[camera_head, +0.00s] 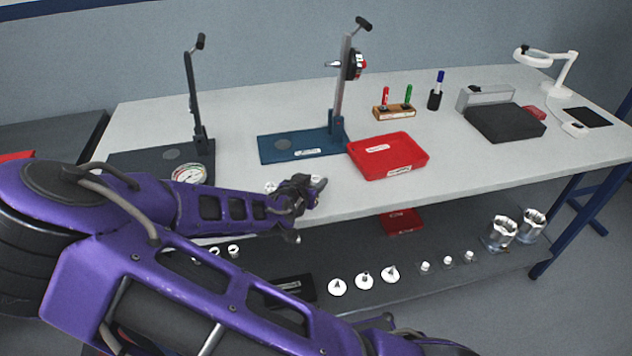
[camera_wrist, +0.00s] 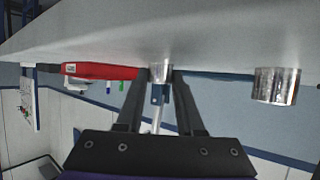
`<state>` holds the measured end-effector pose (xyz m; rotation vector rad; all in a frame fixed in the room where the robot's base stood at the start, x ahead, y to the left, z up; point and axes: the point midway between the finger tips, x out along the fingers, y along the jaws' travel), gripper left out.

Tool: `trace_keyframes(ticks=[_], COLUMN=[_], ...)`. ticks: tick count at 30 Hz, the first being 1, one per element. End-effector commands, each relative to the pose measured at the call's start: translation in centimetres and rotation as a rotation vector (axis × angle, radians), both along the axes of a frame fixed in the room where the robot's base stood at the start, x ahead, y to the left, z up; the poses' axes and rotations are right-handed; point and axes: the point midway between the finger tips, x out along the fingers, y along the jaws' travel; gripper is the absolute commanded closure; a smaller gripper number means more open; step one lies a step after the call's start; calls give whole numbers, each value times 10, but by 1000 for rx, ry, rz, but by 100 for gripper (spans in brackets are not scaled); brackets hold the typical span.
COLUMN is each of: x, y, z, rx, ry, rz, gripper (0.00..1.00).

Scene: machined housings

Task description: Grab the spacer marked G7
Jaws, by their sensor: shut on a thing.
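A small shiny metal spacer (camera_wrist: 161,72) sits between the two fingertips of my gripper (camera_wrist: 160,76) in the wrist view. My gripper is shut on it, close to the table top. In the head view my gripper (camera_head: 312,186) is over the front edge of the table, with the held spacer mostly hidden. A second shiny metal spacer (camera_wrist: 276,86) stands apart on the table, to the right in the wrist view; it appears left of my gripper in the head view (camera_head: 270,187). I cannot read a G7 mark on either.
A red tray (camera_head: 407,172) lies right of my gripper, by a blue-based stand (camera_head: 270,150). A dark-based stand (camera_head: 125,163) with a dial gauge (camera_head: 189,173) is to the left. The lower shelf (camera_head: 420,297) holds several small parts. The right front table top is clear.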

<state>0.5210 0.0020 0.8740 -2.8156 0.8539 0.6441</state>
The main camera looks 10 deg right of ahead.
Motion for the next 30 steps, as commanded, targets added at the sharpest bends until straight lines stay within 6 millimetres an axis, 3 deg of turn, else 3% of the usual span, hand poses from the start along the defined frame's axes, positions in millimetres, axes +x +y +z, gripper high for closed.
trace_keyframes(ticks=[2, 14, 24, 30], x=[0, 0, 0, 1], y=[0, 0, 1, 1], z=[0, 6, 71, 95], rx=[0, 2, 2, 2], ry=[0, -1, -1, 1], rz=[0, 0, 1, 3], gripper=[100, 100, 100, 100])
